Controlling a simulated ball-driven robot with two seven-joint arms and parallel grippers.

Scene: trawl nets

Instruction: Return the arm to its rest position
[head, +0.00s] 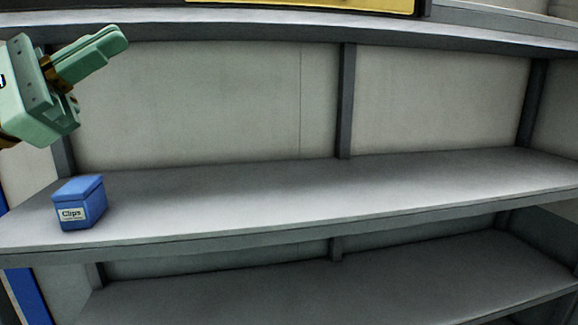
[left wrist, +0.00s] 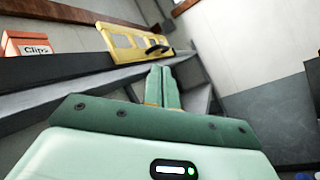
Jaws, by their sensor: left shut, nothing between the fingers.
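My left gripper (head: 117,42) comes in at the upper left of the head view, above the middle shelf and clear of it. Its two pale green fingers are shut against each other with nothing between them. It also shows in the left wrist view (left wrist: 162,80), pointing towards the shelving. My right gripper is not in either view.
A blue box labelled "Clips" (head: 81,204) stands at the left end of the grey middle shelf (head: 300,195), which is otherwise bare. In the left wrist view, an orange-red box (left wrist: 27,47) and a yellow case (left wrist: 130,42) with a dark handle sit on a higher shelf.

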